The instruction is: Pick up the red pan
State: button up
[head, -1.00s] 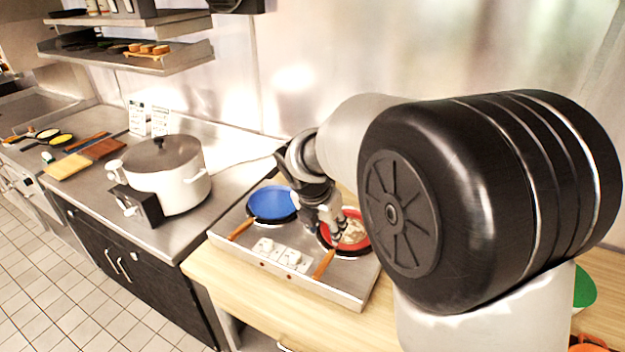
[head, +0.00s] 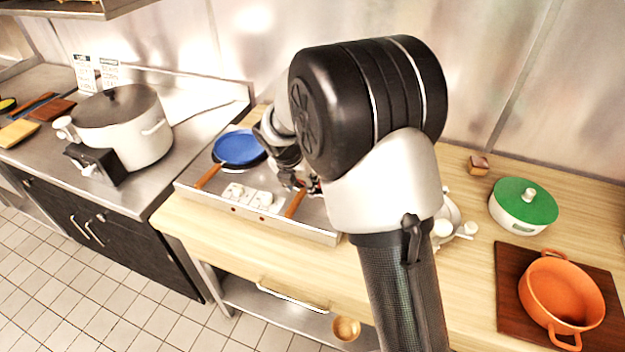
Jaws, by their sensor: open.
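The red pan (head: 296,204) is on the right side of the steel two-burner cooktop (head: 318,234). Its wooden handle shows, pointing toward the front, but its body is almost wholly hidden by my arm and gripper. My gripper (head: 303,184) is open over the pan, close to the inner end of the handle. I cannot tell whether its fingers touch the pan.
A blue pan (head: 239,148) sits on the left burner, beside my wrist. A large white pot (head: 140,138) stands on the left counter. On the right are a green-lidded pot (head: 523,208) and an orange pot (head: 562,296) on a dark board (head: 510,289).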

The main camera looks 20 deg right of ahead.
aim_at(302, 189)
jog(key=x, duration=0.1)
jog(key=b+x, duration=0.1)
jog(key=x, duration=0.2)
jog(key=shift+w+a+f+b, duration=0.15)
jog(key=shift+w+f+b, duration=0.05)
jog(key=shift+f+b, duration=0.2)
jog(key=shift+r, duration=0.1)
jog(key=shift+c, duration=0.3)
grip_shut()
